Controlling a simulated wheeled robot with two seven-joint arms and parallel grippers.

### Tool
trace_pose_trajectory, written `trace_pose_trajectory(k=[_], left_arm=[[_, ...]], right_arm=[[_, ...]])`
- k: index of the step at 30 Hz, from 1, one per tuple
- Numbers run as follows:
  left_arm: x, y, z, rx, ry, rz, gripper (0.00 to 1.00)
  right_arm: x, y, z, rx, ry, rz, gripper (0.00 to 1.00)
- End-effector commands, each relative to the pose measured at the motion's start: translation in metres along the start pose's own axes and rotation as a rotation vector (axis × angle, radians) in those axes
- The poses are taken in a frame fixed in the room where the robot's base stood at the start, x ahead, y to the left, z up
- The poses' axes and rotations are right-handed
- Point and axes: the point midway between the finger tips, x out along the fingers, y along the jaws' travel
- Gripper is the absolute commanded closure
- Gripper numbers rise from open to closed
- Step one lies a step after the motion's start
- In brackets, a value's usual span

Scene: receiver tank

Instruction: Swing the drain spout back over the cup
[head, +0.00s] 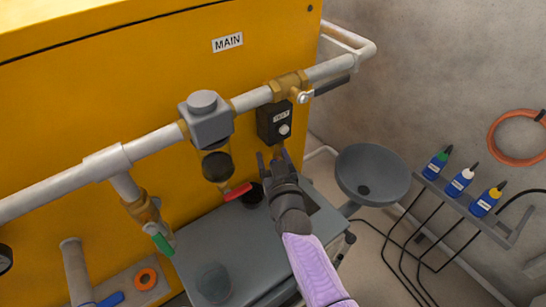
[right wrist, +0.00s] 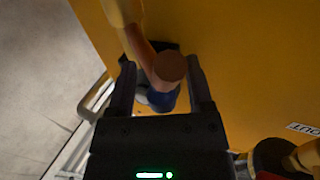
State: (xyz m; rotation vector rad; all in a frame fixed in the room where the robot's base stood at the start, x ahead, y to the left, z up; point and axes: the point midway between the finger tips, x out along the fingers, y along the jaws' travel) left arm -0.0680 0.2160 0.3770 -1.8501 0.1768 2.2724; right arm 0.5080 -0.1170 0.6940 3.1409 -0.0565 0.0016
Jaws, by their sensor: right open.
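My right gripper (head: 270,158) is open in the head view, in front of the yellow tank just below the black box with a pale knob. In the right wrist view its two fingers (right wrist: 160,68) stand on either side of a brown, round-ended pipe, which looks like the drain spout (right wrist: 168,68). I cannot tell whether the fingers touch it. In the head view my gripper hides most of that spot. A dark grey cylinder (head: 213,283) on the bench may be the cup; I cannot be sure. My left gripper is out of view.
The tank (head: 120,90) carries a white pipe (head: 150,146) with valves. A red lever (head: 237,193) is close to my gripper's left. A grey bowl (head: 372,160) stands at the right. A rack (head: 455,200) holds blue bottles. The grey bench (head: 255,255) has bare room.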

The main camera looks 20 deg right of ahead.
Motion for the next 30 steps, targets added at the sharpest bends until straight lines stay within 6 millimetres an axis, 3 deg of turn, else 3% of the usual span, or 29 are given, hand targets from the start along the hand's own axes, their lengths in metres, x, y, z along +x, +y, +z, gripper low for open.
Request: trace_pose_trajectory(k=[5, 12, 17, 26, 27, 30], left_arm=[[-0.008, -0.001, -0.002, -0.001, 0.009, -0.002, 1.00], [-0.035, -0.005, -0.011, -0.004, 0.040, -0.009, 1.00], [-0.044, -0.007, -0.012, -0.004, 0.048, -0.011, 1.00], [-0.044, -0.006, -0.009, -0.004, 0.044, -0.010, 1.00], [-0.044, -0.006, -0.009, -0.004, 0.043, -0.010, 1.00], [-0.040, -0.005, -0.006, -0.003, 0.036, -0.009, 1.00]], right_arm=[[-0.011, 0.000, -0.003, -0.002, -0.001, -0.001, 0.34], [-0.064, 0.000, -0.005, -0.001, -0.001, -0.001, 0.34], [-0.091, 0.000, -0.003, 0.000, -0.001, 0.000, 0.34], [-0.100, 0.000, 0.000, 0.000, 0.000, 0.000, 0.34], [-0.100, 0.000, 0.000, 0.000, 0.000, 0.000, 0.36], [-0.107, 0.014, 0.001, 0.105, 0.014, -0.007, 0.57]])
